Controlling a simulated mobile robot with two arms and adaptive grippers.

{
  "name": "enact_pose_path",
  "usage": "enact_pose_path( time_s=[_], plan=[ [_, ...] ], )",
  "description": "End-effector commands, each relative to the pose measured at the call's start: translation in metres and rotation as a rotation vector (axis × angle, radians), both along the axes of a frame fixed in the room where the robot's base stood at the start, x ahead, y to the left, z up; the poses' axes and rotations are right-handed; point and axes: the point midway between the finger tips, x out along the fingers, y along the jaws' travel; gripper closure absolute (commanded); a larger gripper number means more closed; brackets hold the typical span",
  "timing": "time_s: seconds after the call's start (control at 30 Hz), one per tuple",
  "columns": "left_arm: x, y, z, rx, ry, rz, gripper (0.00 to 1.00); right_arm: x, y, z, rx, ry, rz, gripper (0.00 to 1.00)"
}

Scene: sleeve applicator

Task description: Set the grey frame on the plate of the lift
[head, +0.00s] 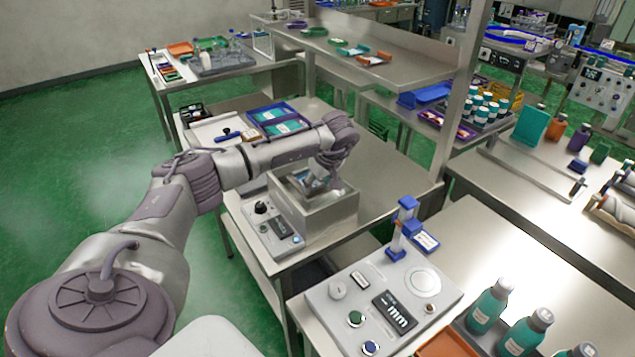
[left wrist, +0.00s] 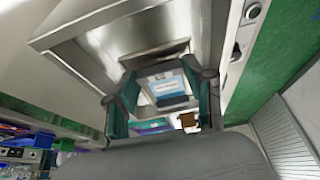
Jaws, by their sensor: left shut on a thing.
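My left gripper (head: 322,182) reaches down into the open top of a steel box (head: 328,212) with a control panel. In the left wrist view the two fingers (left wrist: 165,100) are shut on the grey frame (left wrist: 163,69), which spans between them. A pale blue patch shows through the frame. The frame is small and partly hidden by the gripper in the head view. I cannot tell whether it touches a surface below. The lift's plate is not clearly visible; a separate console (head: 385,300) with a blue post and a round disc stands nearer. My right gripper is not in view.
The steel box's walls closely surround the gripper. Blue trays (head: 278,118) lie behind it on the same table. Teal bottles (head: 489,305) stand at front right. A steel shelf (head: 375,55) on posts is beyond. Green floor is open at left.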

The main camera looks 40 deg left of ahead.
Motion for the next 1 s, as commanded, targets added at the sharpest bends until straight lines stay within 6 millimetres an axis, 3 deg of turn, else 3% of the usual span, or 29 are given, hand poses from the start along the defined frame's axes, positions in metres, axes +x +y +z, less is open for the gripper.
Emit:
enact_pose_path(
  time_s=[0.23, 0.27, 0.43, 0.77, 1.0],
  plan=[
    [0.0, 0.0, -0.004, 0.0, 0.0, 0.0, 0.79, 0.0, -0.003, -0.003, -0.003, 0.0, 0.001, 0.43],
    [0.0, 0.0, -0.004, 0.0, 0.0, 0.0, 0.45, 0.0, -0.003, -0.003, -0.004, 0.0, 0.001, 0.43],
    [0.0, 0.0, -0.004, 0.0, 0.0, 0.0, 0.18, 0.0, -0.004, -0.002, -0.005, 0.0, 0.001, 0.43],
    [0.0, -0.001, -0.002, 0.0, 0.0, 0.0, 0.18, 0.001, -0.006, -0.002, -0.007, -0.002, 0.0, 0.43],
    [-0.003, -0.012, 0.028, 0.001, -0.005, -0.003, 0.18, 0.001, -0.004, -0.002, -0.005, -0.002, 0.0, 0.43]
  ],
)
